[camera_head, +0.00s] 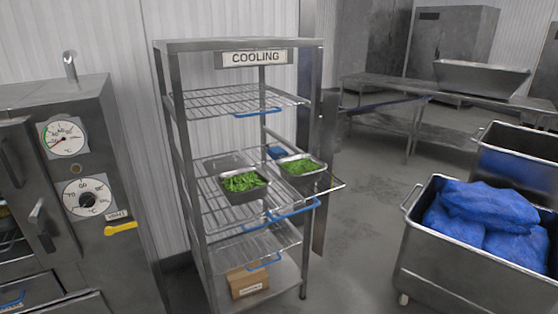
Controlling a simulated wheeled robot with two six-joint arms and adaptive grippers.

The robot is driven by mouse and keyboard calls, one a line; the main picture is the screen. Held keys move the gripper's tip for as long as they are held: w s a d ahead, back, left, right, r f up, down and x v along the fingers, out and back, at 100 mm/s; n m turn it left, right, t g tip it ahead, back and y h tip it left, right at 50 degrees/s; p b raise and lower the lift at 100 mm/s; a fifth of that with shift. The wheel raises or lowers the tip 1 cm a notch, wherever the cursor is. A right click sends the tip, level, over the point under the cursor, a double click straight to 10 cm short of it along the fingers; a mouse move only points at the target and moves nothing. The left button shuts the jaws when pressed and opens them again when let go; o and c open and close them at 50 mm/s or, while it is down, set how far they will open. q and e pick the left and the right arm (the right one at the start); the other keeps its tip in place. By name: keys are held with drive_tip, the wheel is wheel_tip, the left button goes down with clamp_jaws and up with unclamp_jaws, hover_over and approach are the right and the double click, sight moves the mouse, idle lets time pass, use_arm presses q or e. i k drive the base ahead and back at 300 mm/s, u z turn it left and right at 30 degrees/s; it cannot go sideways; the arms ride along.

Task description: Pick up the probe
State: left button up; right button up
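I cannot clearly make out a probe. A small yellow object with a handle-like shape (121,228) is on the front of the steel oven (85,130) at the left, just below a small white label (117,215) too small to read surely; I cannot tell whether it is the probe. A small blue item (277,152) lies on the middle shelf of the rack, behind the trays, and is too small to identify. Neither of my grippers is in view.
A steel rack signed COOLING (255,58) holds two trays of green food, one left (246,195) and one right (322,172). A cardboard box (248,282) sits low in it. Bins with blue bags (487,220) stand right. Open floor (365,205) lies between.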

sight(277, 152)
drive_tip(key=z, duration=0.6)
drive_tip(key=i, duration=0.65)
drive_tip(key=z, duration=0.85)
drive_tip(key=i, duration=1.9)
drive_tip(key=u, duration=0.8)
